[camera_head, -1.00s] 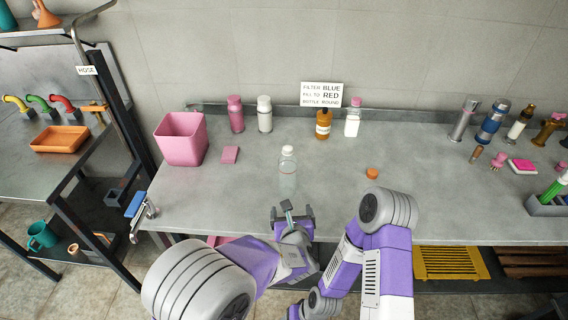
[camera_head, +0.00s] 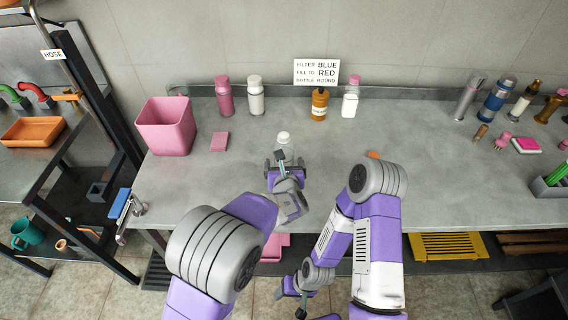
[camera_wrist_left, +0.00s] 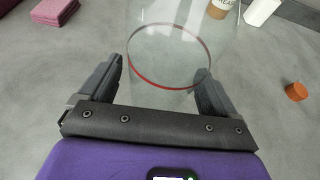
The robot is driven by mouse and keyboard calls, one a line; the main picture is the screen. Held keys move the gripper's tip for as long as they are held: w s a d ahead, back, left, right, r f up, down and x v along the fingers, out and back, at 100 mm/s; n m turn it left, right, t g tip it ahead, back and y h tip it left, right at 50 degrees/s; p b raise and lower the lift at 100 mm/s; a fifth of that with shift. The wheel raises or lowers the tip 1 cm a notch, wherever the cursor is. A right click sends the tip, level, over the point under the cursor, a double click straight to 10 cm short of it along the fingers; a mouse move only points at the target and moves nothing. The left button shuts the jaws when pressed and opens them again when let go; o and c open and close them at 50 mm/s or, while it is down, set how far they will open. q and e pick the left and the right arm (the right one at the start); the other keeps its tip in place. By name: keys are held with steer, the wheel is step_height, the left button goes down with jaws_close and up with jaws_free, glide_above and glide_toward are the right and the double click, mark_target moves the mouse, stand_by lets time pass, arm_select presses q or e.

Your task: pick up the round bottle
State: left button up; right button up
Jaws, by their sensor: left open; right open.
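The round bottle is clear with a white cap (camera_head: 284,137) and stands upright on the grey bench. In the left wrist view the clear bottle (camera_wrist_left: 165,40) shows a red ring line around its body. My left gripper (camera_head: 284,164) is at its near side, partly covering it in the head view. In the left wrist view my left gripper (camera_wrist_left: 162,72) is open, with one finger on each side of the bottle's near part; contact cannot be told. My right gripper (camera_head: 301,308) hangs low at the bottom of the head view, in front of the bench, open and away from the bottle.
Behind stand a pink bottle (camera_head: 224,97), a white bottle (camera_head: 256,98), an amber bottle (camera_head: 319,108) and a pink-capped white bottle (camera_head: 350,100). A pink bin (camera_head: 166,128) and pink block (camera_head: 220,141) are left. An orange cap (camera_head: 373,155) is right. Bench around the bottle is clear.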

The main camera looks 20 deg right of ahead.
mark_target(285, 143)
arm_select(q)
steer(key=c, duration=1.1)
steer(key=shift+o, duration=0.2)
step_height(285, 143, up, 10)
steer(key=p, duration=0.4)
